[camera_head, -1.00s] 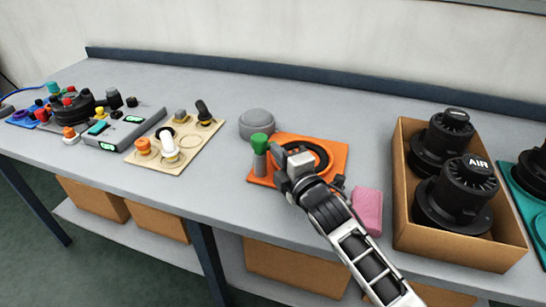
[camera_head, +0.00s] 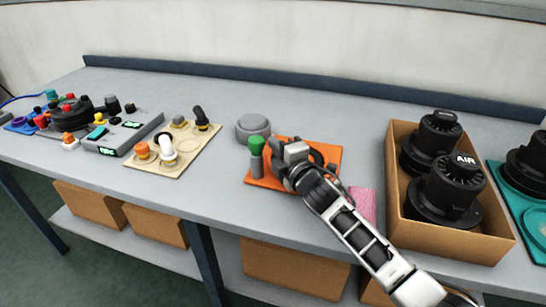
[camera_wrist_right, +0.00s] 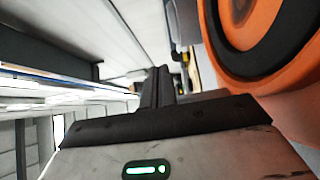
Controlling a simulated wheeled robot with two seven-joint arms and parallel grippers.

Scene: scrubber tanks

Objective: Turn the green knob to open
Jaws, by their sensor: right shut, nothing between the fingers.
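The green knob (camera_head: 257,145) sits on top of a grey cylinder at the left corner of the orange plate (camera_head: 265,183) in the head view. My right gripper (camera_head: 274,165) is over the plate, close to the right side of the knob's grey stem; I cannot tell whether it touches. Its fingers are shut and empty in the right wrist view (camera_wrist_right: 157,88). The black ring on the plate is partly hidden behind my right wrist. I cannot make out the green knob in the wrist view. My left gripper is not in view.
A grey round cap (camera_head: 253,127) stands behind the knob. A beige board (camera_head: 160,180) with small knobs lies to the left, with a grey control box further left. A pink block (camera_head: 362,205) and a cardboard box (camera_head: 395,165) of black valves stand to the right.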

